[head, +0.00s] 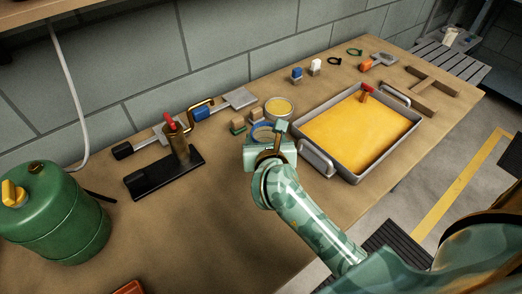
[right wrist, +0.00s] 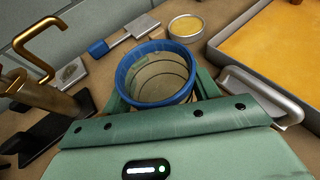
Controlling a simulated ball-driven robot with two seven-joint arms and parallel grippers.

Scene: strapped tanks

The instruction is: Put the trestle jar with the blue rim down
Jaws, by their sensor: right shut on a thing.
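The jar with the blue rim (right wrist: 160,82) is open at the top and pale inside, and its mouth faces the camera in the right wrist view. My right gripper (head: 262,137) is shut on this jar, with a green finger on either side of it. In the head view only part of the blue rim (head: 262,128) shows past the gripper. The jar's base is hidden, so I cannot tell whether it touches the bench. My left gripper is in neither view.
A metal tray of yellow material (head: 350,130) lies close on the right. A round yellow-filled tin (head: 279,108) and small blocks (head: 238,125) are just beyond the jar. A black-based stand (head: 165,172) and green tank (head: 55,215) stand left. Bare bench (head: 190,235) lies in front.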

